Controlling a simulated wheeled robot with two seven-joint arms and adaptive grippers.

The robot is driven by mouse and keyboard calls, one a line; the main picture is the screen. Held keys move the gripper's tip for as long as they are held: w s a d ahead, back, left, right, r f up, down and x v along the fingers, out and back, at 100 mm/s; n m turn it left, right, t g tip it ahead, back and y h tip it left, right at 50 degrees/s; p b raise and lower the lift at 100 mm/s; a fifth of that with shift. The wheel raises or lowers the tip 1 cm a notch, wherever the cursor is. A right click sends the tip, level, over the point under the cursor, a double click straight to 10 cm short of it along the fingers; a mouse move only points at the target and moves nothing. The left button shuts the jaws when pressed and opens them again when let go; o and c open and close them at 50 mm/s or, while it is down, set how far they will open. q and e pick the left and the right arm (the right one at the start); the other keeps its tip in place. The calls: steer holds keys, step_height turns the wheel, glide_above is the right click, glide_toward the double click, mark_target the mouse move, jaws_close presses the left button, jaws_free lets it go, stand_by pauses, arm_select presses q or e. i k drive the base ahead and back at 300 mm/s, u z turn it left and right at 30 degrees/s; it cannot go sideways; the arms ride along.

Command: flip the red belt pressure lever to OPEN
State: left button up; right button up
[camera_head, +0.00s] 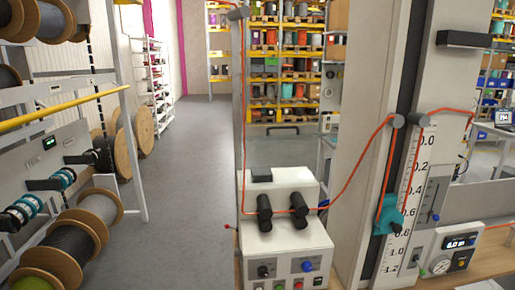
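A small red-tipped lever (229,226) sticks out from the left side of a white cable-feed machine (283,240) in the lower middle of the head view. It looks like the belt pressure lever, but it is small, and no OPEN marking on it is readable. The machine has black rollers (265,213) on its upper face, and a red cable (345,190) runs to and past them. Its front carries a black knob, a blue knob (307,265) and several coloured buttons. Neither of my grippers shows in this view.
A tall column with a scale (409,190) and a teal cable carriage (388,214) stands right of the machine. A small gauge box (452,254) sits further right. Cable reels (72,243) on a rack fill the left. Grey floor (185,190) between rack and machine is clear.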

mark_target(226, 226)
steer(key=k, duration=0.5)
steer(key=z, duration=1)
steer(key=i, duration=1.35)
steer(key=u, duration=0.35)
